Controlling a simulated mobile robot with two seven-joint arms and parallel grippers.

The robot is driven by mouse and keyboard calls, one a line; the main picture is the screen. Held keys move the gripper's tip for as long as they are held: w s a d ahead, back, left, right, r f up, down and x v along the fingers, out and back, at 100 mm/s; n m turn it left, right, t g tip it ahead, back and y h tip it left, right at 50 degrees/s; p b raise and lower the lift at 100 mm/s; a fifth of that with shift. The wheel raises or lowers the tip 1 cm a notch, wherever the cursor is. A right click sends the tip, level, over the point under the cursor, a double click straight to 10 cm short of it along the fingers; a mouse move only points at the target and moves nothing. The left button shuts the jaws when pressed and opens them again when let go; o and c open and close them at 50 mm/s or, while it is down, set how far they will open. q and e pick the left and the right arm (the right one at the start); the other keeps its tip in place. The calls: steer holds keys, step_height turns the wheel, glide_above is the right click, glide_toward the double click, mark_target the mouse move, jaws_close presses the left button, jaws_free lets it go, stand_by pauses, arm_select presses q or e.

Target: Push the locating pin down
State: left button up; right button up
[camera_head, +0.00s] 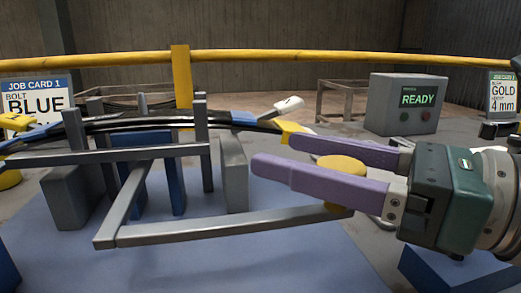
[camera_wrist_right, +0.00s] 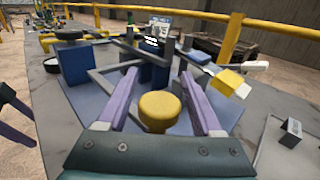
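A yellow round knob (camera_head: 343,163) sits beside the far end of a grey bar, partly behind my right gripper. It also shows in the right wrist view (camera_wrist_right: 160,108), between the fingers. I cannot tell whether this is the head of the locating pin; no other pin is clear. My right gripper (camera_head: 285,157) comes in from the right with its two purple fingers apart and nothing held between them. Its fingers also show in the right wrist view (camera_wrist_right: 155,88). Purple finger-like parts (camera_wrist_right: 14,118) at that view's left edge may be my left gripper.
A yellow rail (camera_head: 300,57) runs behind. A grey READY box (camera_head: 407,104) stands at the back right. A blue block (camera_head: 460,270) lies below my right gripper.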

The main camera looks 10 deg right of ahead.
jaws_close()
stand_by(0.3)
stand_by(0.8)
